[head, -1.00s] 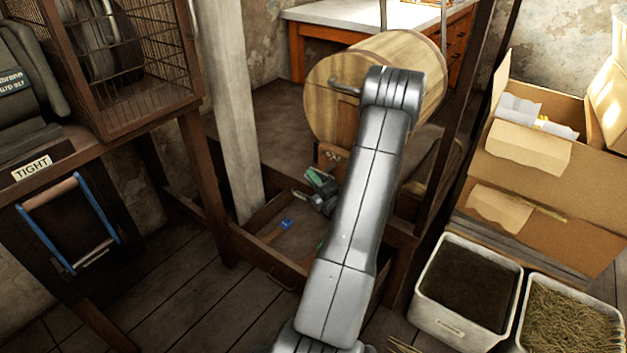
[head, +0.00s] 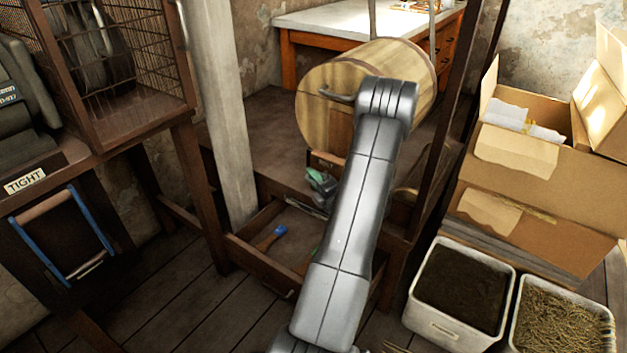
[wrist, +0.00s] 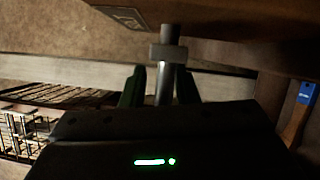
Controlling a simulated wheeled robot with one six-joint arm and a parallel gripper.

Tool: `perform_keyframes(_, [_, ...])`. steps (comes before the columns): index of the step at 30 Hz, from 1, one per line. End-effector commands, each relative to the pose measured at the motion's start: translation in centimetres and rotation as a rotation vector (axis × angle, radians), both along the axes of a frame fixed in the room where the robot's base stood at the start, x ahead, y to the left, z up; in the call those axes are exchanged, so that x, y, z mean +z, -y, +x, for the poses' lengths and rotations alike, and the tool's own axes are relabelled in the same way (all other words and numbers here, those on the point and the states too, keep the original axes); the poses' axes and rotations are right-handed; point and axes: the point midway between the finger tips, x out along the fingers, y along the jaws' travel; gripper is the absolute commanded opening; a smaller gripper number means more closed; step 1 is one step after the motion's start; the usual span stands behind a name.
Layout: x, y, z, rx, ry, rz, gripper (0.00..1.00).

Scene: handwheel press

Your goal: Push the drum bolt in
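The wooden drum (head: 322,115) stands beyond my arm in the head view, with a bent metal handle (head: 340,97) on its near face. My gripper (head: 322,188) is low in front of the drum, partly hidden by my own arm. In the wrist view a grey metal bolt (wrist: 167,70) with a square collar (wrist: 168,52) points away from me. The two dark fingers of my gripper (wrist: 160,83) stand apart on either side of its shaft. A narrow gap shows at the left finger; contact at the right finger is unclear. The bolt's far end meets a brown wooden surface.
An open wooden drawer (head: 262,262) holds a blue-ended brush (head: 275,236) below the gripper. A pale post (head: 222,120) stands left. A cardboard box (head: 545,170) and two white tubs (head: 432,322) stand right. A cage (head: 150,100) is at upper left.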

Motion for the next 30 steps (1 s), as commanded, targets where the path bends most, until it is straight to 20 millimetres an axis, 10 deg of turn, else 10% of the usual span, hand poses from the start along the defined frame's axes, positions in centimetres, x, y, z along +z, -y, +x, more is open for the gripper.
perform_keyframes(21, [-0.2,0.3,-0.2,-0.005,-0.006,0.000,0.33])
perform_keyframes(30, [-0.4,3.0,-4.3,-0.010,-0.009,0.001,0.33])
